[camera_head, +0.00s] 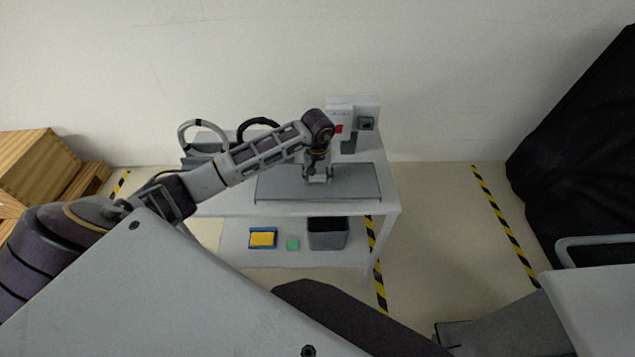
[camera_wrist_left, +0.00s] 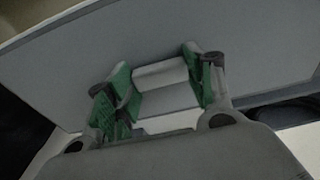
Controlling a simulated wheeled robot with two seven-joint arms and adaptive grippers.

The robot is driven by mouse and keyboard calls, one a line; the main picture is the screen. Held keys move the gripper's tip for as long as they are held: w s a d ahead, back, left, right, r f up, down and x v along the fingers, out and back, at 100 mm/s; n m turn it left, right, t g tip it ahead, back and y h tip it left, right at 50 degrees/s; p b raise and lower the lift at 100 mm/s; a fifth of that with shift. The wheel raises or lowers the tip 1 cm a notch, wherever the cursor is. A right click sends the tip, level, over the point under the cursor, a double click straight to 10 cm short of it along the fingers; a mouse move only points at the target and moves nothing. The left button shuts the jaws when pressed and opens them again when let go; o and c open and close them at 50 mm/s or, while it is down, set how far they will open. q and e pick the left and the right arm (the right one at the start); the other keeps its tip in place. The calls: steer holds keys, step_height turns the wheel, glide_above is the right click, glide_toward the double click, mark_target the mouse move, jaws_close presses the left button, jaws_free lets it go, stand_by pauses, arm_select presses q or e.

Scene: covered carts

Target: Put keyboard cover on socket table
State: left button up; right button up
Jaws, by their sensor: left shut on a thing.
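The keyboard cover (camera_head: 352,186) is a wide flat grey panel with a raised handle in its middle. It lies level over the front part of the white socket table (camera_head: 384,210); I cannot tell whether it rests on the tabletop or hangs just above it. My left gripper (camera_head: 317,178) is over the middle of the cover, shut on its handle. In the left wrist view the green-padded fingers (camera_wrist_left: 160,88) stand on both sides of the pale handle (camera_wrist_left: 160,74), with the grey panel (camera_wrist_left: 75,62) spreading behind. My right gripper is not in view.
A white socket box (camera_head: 352,108) stands at the table's back right. Curved hoses (camera_head: 200,127) are at its back left. The lower shelf holds a blue-yellow box (camera_head: 263,238), a green block (camera_head: 293,244) and a dark bin (camera_head: 328,234). A wooden crate (camera_head: 35,165) is far left.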

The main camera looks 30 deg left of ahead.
mark_target(317, 178)
arm_select(q)
steer(key=shift+f+p, duration=0.35)
steer(key=shift+f, duration=1.5)
steer(key=shift+f, duration=0.15)
steer(key=o, duration=0.9)
steer(key=shift+r, duration=0.4)
steer(key=r, duration=0.3)
steer(key=r+b, duration=0.1)
steer(key=r, duration=0.2)
steer(key=s+r+b, duration=0.1)
steer(key=r, duration=0.2)
steer(key=shift+d+r, duration=0.15)
steer(key=shift+d, duration=0.15)
steer(key=shift+s+d+r, duration=0.1)
steer(key=shift+s+r, duration=0.05)
steer(key=shift+r, duration=0.9)
